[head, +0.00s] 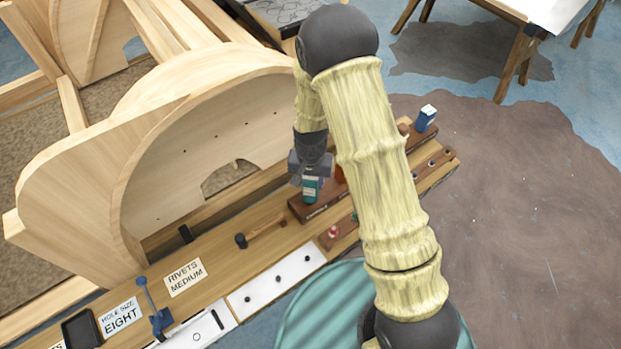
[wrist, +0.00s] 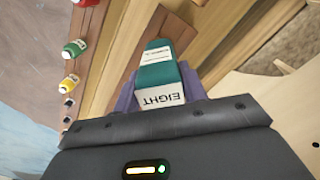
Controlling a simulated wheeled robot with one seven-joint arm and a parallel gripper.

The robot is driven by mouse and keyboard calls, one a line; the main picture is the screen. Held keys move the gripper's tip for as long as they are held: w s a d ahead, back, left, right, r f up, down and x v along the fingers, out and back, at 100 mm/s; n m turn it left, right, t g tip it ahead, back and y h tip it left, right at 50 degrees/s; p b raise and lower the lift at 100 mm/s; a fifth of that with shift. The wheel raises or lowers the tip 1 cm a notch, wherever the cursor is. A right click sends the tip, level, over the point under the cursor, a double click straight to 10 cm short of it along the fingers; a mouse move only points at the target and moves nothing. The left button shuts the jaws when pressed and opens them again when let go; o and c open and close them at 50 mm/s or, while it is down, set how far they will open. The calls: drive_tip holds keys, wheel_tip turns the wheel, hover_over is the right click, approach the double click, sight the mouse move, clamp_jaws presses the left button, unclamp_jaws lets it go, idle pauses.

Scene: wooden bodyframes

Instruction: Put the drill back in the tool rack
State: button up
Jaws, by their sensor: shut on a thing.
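The teal drill (head: 311,190) is in my gripper (head: 311,175), at the middle of the head view. In the wrist view the teal drill (wrist: 156,72) points away from me, with a white end label reading EIGHT. The grey-purple fingers (wrist: 160,98) are shut on its sides. A dark brown wooden block (head: 308,212), which looks like part of the tool rack, lies under or just beside the drill. I cannot tell whether they touch. The dark brown wood also shows in the wrist view (wrist: 112,50). My arm hides part of the rack.
Curved wooden frames (head: 190,150) stand close to the left. Small green (wrist: 75,47) and yellow (wrist: 70,81) capped items line the wood. A blue box (head: 426,118) stands behind.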

drive_tip(key=shift+f, duration=0.35)
drive_tip(key=o, duration=1.2)
wheel_tip(320, 180, up, 13)
drive_tip(key=shift+f+b, duration=0.15)
drive_tip(key=shift+b, duration=0.75)
drive_tip(key=s+d+r+t, duration=0.1)
drive_tip(key=s+d+r, duration=0.1)
drive_tip(key=s+d, duration=0.2)
drive_tip(key=s+d+r+n, duration=0.1)
drive_tip(key=s+d+r, duration=0.1)
drive_tip(key=s+d, duration=0.2)
drive_tip(key=s+d+r+n+t, duration=0.1)
drive_tip(key=s+d+r, duration=0.1)
drive_tip(key=s+d, duration=0.2)
drive_tip(key=shift+s+d+r+t, duration=0.1)
drive_tip(key=shift+d+t, duration=0.05)
drive_tip(key=shift+d, duration=0.25)
drive_tip(key=shift+s+d+r+t, duration=0.1)
drive_tip(key=shift+d+t, duration=0.05)
drive_tip(key=shift+d, duration=0.25)
